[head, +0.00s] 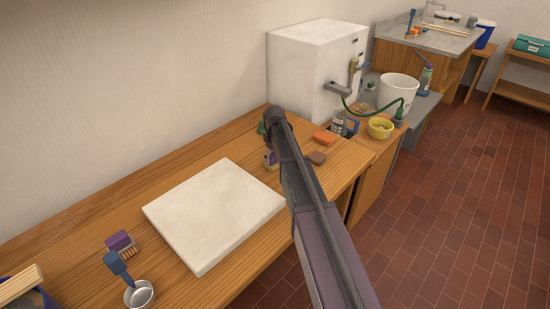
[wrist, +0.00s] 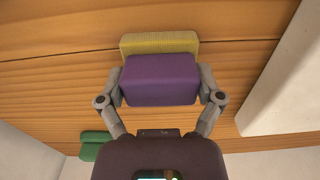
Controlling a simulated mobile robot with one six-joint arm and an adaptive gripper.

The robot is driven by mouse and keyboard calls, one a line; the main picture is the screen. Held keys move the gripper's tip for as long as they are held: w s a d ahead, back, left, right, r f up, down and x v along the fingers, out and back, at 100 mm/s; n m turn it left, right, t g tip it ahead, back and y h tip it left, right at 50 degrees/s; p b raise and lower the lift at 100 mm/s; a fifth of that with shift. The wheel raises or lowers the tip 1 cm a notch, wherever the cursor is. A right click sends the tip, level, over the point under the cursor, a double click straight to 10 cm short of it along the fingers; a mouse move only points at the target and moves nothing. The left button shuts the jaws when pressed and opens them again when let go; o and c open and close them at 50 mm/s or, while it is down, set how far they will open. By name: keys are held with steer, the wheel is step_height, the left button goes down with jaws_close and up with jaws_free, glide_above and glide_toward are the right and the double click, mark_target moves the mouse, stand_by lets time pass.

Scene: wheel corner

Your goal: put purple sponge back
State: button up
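The purple sponge (wrist: 160,82) sits between the two fingers of my gripper (wrist: 161,86) in the wrist view, with a finger against each side. A yellow block (wrist: 159,43) shows just beyond it; I cannot tell whether it is a layer of the sponge or a separate piece. In the head view the purple piece (head: 269,155) shows low beside my arm, over the wooden counter (head: 80,262). My arm hides most of the gripper there. I cannot tell whether the sponge touches the counter.
A green block (wrist: 95,146) lies near the wall. A white slab (head: 215,212) covers the counter's middle. Orange (head: 324,138) and brown (head: 317,158) blocks lie right of my arm. A purple brush-like piece (head: 121,243) and a metal cup (head: 139,294) stand in front.

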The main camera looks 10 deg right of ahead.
steer(key=shift+o, duration=0.7)
steer(key=shift+r+p, duration=0.2)
steer(key=shift+p, duration=0.1)
step_height(320, 180, up, 13)
steer(key=p, duration=1.3)
steer(key=shift+d+r, duration=0.2)
steer(key=s+m, duration=0.6)
steer(key=s, duration=2.3)
steer(key=shift+s+m, duration=0.15)
steer(key=shift+m, duration=0.25)
steer(key=shift+d, duration=0.1)
